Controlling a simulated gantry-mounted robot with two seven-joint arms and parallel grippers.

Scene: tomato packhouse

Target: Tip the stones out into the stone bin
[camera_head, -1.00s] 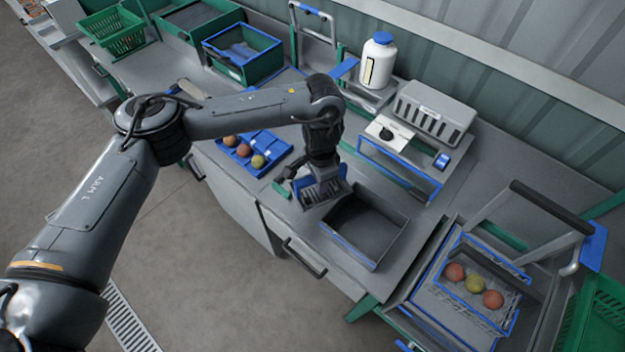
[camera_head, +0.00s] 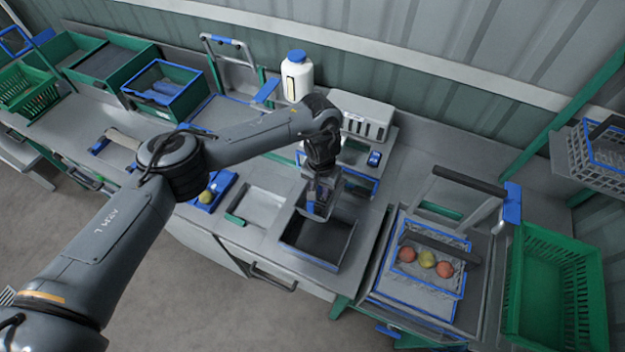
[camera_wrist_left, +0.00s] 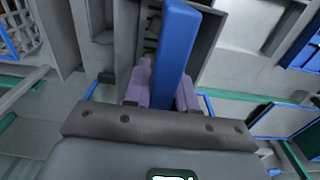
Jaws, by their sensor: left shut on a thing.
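My left gripper (camera_head: 322,182) is shut on a blue-edged grey holder (camera_head: 318,208), upright or tilted I cannot tell. In the left wrist view a blue bar (camera_wrist_left: 176,50) of it stands between the gripper's pads. The holder is above the back part of an open dark grey bin (camera_head: 312,240) on the bench, which looks like the stone bin. The part of the bin floor that shows is bare. I cannot make out any stones, and the holder's inside is mostly hidden. My right gripper is not in view.
A crate of red and yellow tomatoes (camera_head: 427,259) stands to the right of the bin, with a green crate (camera_head: 553,290) beyond. A blue tray (camera_head: 212,195) is to the left, partly behind my arm. A grey machine (camera_head: 366,118) and a white bottle (camera_head: 297,77) stand behind.

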